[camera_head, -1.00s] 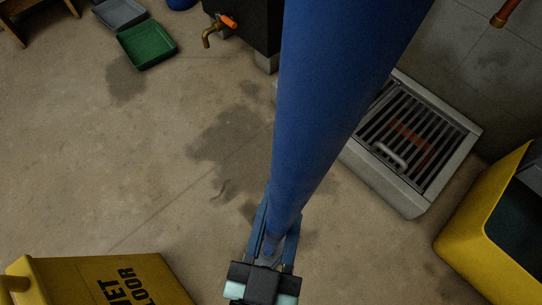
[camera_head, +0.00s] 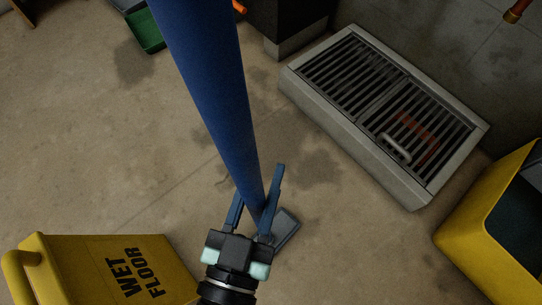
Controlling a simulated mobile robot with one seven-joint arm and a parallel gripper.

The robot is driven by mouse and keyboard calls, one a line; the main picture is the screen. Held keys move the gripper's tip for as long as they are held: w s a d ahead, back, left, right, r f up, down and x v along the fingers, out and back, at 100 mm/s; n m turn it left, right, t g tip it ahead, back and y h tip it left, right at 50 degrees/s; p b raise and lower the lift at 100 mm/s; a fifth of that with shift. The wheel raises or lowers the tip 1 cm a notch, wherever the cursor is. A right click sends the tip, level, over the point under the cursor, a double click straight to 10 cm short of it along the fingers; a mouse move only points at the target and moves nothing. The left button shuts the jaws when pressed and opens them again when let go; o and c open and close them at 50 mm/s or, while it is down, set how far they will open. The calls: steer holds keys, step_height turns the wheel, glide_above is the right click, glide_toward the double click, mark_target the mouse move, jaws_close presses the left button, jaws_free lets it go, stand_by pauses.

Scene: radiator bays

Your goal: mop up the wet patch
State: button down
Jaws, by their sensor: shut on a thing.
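My gripper (camera_head: 256,196) is shut on a long blue handle (camera_head: 210,90), which rises toward the camera and leans to the upper left. A flat grey head (camera_head: 286,229) shows on the floor beside the handle's lower end, partly hidden by the gripper. It looks like the mop's head; whether it touches the floor is hard to tell. Dark damp-looking patches mark the concrete: one (camera_head: 315,165) between the head and the floor grate, and another (camera_head: 135,65) at the upper left. The handle hides part of the floor between them.
A raised metal grate (camera_head: 385,110) with a handle lies at the right. A yellow bin (camera_head: 475,225) stands at the right edge and a yellow wet-floor sign (camera_head: 100,265) at the lower left. A green tray (camera_head: 148,32) is at the top left. The left floor is open.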

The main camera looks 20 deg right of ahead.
steer(key=w+a+b, duration=0.3)
steer(key=w, duration=0.7)
steer(key=w+a+b, duration=0.3)
steer(key=w+a, duration=0.1)
steer(key=w, duration=0.7)
steer(key=w+a+b, duration=0.4)
steer(key=w, duration=0.6)
steer(key=shift+w, duration=0.35)
stand_by(2.0)
step_height(320, 180, up, 7)
steer(key=p, duration=0.4)
steer(key=shift+r+p, duration=0.15)
steer(key=shift+p, duration=0.2)
stand_by(0.7)
